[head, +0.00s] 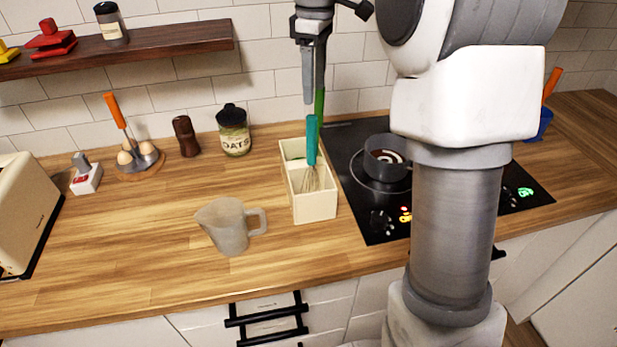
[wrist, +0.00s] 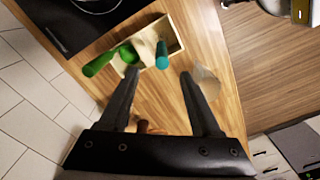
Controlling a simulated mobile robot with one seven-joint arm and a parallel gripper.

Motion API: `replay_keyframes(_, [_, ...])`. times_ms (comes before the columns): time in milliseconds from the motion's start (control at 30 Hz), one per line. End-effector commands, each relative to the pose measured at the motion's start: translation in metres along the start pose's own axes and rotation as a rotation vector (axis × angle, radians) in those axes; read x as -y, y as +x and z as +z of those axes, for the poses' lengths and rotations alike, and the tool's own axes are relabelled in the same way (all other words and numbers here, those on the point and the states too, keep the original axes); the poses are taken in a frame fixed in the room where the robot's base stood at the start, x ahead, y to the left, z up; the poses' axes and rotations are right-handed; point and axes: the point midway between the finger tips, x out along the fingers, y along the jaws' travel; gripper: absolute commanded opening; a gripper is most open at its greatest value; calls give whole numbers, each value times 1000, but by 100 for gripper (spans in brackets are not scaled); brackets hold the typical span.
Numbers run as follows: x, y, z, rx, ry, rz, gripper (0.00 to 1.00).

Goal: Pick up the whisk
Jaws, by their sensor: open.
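The whisk (head: 312,140) has a teal handle and wire loops. It leans upright in the front compartment of a cream two-part utensil box (head: 316,208). In the wrist view its teal handle (wrist: 162,55) shows end-on, just beyond the space between my fingertips. My gripper (head: 309,98) hangs above the box, fingers pointing down, close over the top of the handle. In the wrist view my gripper (wrist: 158,74) is open with nothing between its fingers. A green-handled utensil (wrist: 98,65) stands in the box's other compartment, close to one fingertip.
A black cooktop (head: 355,195) with a dark pot (head: 388,158) lies right of the box. A grey measuring jug (head: 229,232) stands to its left. An oats jar (head: 234,138) stands behind, by the tiled wall. The counter's left middle is mostly clear.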

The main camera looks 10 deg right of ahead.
Motion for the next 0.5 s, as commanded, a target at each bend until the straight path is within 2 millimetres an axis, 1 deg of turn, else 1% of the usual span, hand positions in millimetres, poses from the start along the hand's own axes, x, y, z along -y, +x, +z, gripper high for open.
replay_keyframes(33, [1, 14, 0, 2, 1, -3, 64])
replay_keyframes(233, [1, 54, 0, 2, 1, -3, 64])
replay_keyframes(333, [1, 67, 0, 1, 1, -2, 64])
replay_keyframes(500, [1, 77, 0, 0, 1, -1, 64])
